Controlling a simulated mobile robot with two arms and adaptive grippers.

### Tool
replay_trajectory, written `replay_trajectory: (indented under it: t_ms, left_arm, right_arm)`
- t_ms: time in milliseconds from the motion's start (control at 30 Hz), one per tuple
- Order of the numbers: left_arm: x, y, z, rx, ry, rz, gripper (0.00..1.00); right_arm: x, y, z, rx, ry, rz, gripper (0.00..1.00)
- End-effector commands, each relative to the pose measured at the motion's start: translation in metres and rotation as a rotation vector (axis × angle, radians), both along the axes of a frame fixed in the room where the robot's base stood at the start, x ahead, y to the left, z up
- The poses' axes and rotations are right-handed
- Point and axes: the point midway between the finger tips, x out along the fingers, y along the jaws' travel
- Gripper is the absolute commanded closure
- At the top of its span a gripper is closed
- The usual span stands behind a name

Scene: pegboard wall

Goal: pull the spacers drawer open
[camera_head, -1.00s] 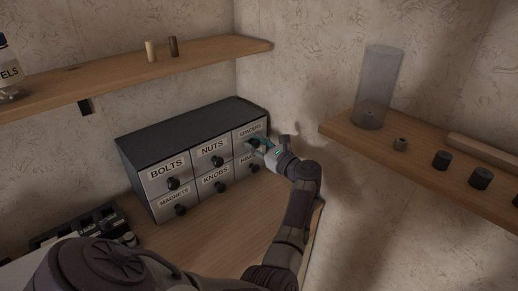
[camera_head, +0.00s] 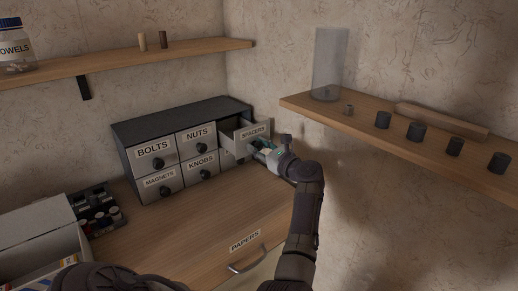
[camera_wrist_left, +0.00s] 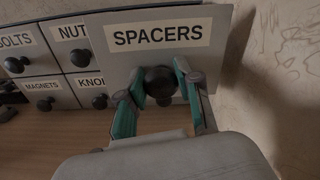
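The spacers drawer (camera_head: 250,131) is at the top right of the black drawer cabinet (camera_head: 183,115) and stands partly out of it. Its front is grey with a SPACERS label, which also shows large in the left wrist view (camera_wrist_left: 158,34). My left gripper (camera_head: 262,147) is at the drawer's front. In the left wrist view its teal fingers lie on both sides of the dark round knob (camera_wrist_left: 161,82) and are closed on it. The inside of the drawer is mostly hidden. My right gripper is not in view.
The bolts (camera_head: 151,151), nuts (camera_head: 196,139), magnets (camera_head: 160,183) and knobs (camera_head: 201,167) drawers are shut. A right-hand shelf (camera_head: 378,137) holds a clear cylinder (camera_head: 329,65) and several dark pieces. The worktop (camera_head: 185,220) in front of the cabinet is mostly clear.

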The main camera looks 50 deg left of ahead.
Motion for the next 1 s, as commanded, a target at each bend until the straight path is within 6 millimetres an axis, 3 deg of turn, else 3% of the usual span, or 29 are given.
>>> replay_trajectory:
  t_ms: [33,133,467,800,1000]
  left_arm:
    - [0.0,0.0,0.0,-0.001,0.0,0.0,0.57]
    - [0.0,0.0,0.0,-0.001,-0.001,0.0,0.4]
    - [0.0,-0.003,-0.001,-0.003,-0.001,-0.002,0.4]
    - [-0.004,-0.054,-0.001,-0.004,-0.002,-0.002,0.4]
    - [-0.006,-0.073,-0.001,-0.003,0.0,-0.001,0.4]
  right_arm:
    - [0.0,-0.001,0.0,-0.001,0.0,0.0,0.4]
    - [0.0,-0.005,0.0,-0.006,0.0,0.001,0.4]
    - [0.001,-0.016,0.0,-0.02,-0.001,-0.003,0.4]
    - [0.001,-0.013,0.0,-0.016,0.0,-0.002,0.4]
    - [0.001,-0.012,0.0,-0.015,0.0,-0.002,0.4]
